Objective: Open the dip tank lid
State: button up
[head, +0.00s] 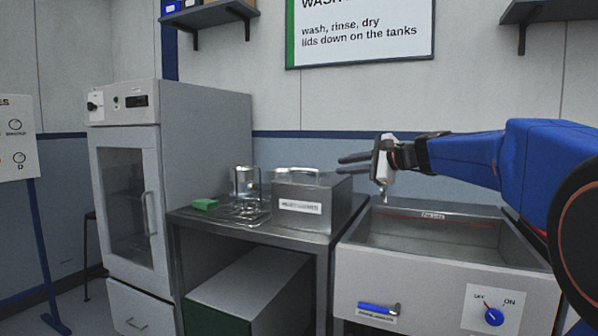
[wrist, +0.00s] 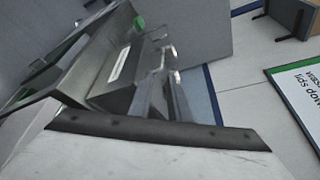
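In the head view a steel box with a flat lid and an arched handle (head: 298,172) stands on the bench. It appears to be the dip tank (head: 315,225), and its lid looks shut. Its front label is too small to read surely. My gripper (head: 340,164) is to the right of the handle, at about its height in the picture, fingers pointing left. The two fingers look apart, with nothing between them. In the wrist view the fingers (wrist: 165,72) point toward the tank (wrist: 108,82), whose white label shows. I see no clear contact with the handle.
An open steel basin (head: 430,240) with a blue knob (head: 494,316) lies below my arm. A tall grey cabinet (head: 205,150) is farther left.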

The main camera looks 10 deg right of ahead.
aim_at(308, 170)
jog(key=x, duration=1.7)
jog(key=shift+w+r, duration=0.2)
jog(key=shift+w, duration=0.1)
grip_shut()
